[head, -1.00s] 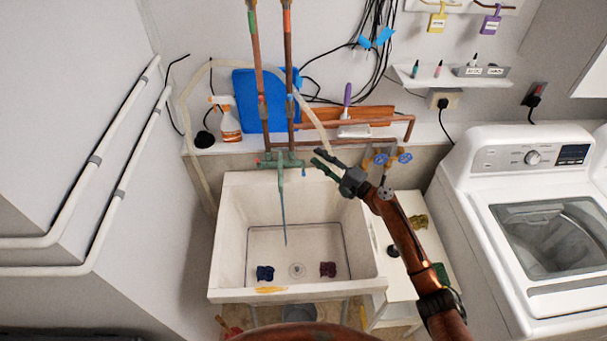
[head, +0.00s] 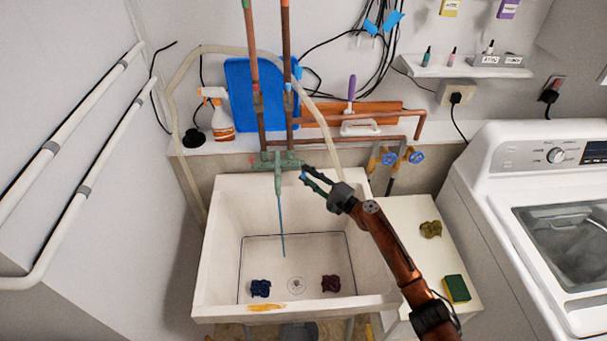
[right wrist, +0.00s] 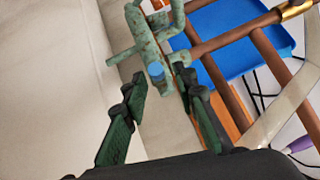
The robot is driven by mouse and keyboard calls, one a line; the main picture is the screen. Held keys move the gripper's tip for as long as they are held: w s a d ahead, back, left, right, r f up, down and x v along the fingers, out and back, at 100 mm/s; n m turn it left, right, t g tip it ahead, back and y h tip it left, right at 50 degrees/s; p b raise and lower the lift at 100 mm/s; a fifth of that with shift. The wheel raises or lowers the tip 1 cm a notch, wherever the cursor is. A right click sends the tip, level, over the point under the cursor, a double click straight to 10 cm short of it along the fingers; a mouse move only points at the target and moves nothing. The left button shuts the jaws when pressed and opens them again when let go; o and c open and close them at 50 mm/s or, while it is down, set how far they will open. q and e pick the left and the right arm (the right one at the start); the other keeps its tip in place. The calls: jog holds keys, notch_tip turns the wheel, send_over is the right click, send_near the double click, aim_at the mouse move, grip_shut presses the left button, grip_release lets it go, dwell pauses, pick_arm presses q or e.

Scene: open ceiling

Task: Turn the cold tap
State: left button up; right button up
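A worn green tap fitting (head: 277,164) is joined to the copper pipes above the sink (head: 213,260). Its blue end (head: 303,175), the cold tap, is at its right side; in the right wrist view the blue end (right wrist: 155,71) shows clearly. A red end (head: 253,161) is at its left. A thin bluish streak (head: 282,235) hangs below the spout; I cannot tell if it is water. My right gripper (head: 308,178) is open and empty, fingertips close to the blue end. In the right wrist view it lies between the gripper's tips (right wrist: 162,80), with no clear contact. My left gripper is out of view.
Blue valve wheels (head: 389,159) stand right of the tap. A spray bottle (head: 217,115), blue board (head: 262,98) and purple-handled brush (head: 351,88) are on the ledge. A white side table (head: 395,215) and washing machine (head: 525,165) stand right. The sink holds two dark cloths.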

jog(key=shift+x, duration=1.05)
grip_shut()
